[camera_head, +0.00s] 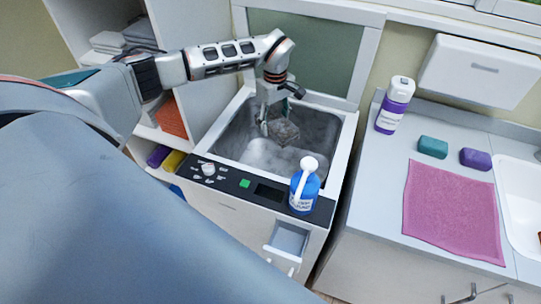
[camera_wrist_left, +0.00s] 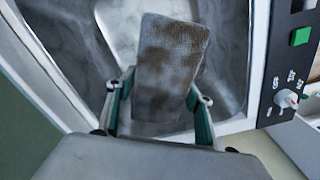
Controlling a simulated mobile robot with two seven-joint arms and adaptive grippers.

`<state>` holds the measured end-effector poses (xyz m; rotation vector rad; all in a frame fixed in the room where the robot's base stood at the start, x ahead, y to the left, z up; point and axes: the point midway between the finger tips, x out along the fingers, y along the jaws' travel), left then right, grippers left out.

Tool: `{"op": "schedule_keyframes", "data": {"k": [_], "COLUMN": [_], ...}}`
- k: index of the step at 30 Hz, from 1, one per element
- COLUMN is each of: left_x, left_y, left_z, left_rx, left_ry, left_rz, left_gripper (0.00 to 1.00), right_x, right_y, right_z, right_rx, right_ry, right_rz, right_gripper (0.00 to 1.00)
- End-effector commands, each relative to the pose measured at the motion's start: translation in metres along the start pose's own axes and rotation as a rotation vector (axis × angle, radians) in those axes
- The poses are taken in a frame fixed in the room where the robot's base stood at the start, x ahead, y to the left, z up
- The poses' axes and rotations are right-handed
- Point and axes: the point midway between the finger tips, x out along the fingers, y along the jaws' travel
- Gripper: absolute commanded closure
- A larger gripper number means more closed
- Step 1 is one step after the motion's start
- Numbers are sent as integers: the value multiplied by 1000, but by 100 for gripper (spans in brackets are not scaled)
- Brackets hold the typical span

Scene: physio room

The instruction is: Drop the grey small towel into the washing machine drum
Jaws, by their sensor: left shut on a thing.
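The grey small towel (camera_head: 285,131), with brown stains, hangs from my left gripper (camera_head: 275,121) inside the open top of the washing machine (camera_head: 341,165). The grey drum (camera_head: 318,135) lies around and below it. In the left wrist view the towel (camera_wrist_left: 168,58) is held between the two green-sided fingers of the gripper (camera_wrist_left: 160,92), which are shut on it. The drum's grey wall (camera_wrist_left: 60,35) shows behind the towel. I cannot tell whether the towel touches the drum. My right gripper is not in view.
A blue and white bottle (camera_head: 304,187) stands on the machine's front panel, near an open drawer (camera_head: 290,238). The raised lid (camera_head: 305,52) is behind the drum. The counter at right holds a purple-labelled bottle (camera_head: 394,105), a pink cloth (camera_head: 452,208) and two small blocks.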

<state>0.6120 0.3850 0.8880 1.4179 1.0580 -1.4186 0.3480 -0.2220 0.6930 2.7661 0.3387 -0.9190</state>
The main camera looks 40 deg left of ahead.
Motion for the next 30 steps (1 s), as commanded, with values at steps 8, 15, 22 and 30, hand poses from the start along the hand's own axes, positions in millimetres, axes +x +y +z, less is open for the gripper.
{"op": "schedule_keyframes", "data": {"k": [8, 15, 22, 30], "left_x": [21, 23, 23, 23], "left_y": [0, 0, 0, 0], "left_z": [0, 0, 0, 0], "left_rx": [-1, -1, -1, -1], "left_ry": [0, 1, 0, 1], "left_rz": [0, 1, 0, -1], "left_gripper": [73, 73, 29, 29], "right_x": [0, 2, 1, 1], "right_y": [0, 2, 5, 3], "right_z": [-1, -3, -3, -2], "right_rx": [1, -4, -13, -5], "right_ry": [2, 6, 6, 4], "right_rz": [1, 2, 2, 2], "right_gripper": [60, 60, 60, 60]}}
